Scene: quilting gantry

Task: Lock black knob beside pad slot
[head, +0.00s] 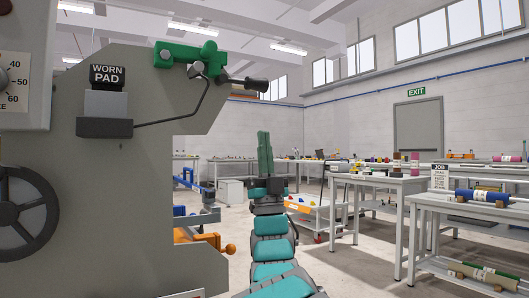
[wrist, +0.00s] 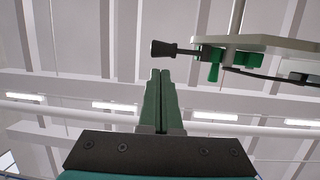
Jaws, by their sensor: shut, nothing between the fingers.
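A black knob (head: 257,84) sits at the end of a dark lever that sticks out to the right from a green clamp (head: 185,54) on top of the grey machine. The knob also shows in the wrist view (wrist: 163,48), just beyond my fingertips. A "WORN PAD" sign (head: 107,76) stands above a light grey block in a dark grey holder (head: 105,128), left of the clamp. My gripper (head: 264,133) has green fingers pointing up, below the knob in the head view. In the wrist view the fingers (wrist: 161,72) are together, empty and apart from the knob.
The grey machine body (head: 120,200) fills the left, with a black handwheel (head: 22,212) and a dial. A dark cable runs from the holder up to the clamp. Workbenches (head: 470,208) with rolls stand at the right. Open air surrounds my gripper.

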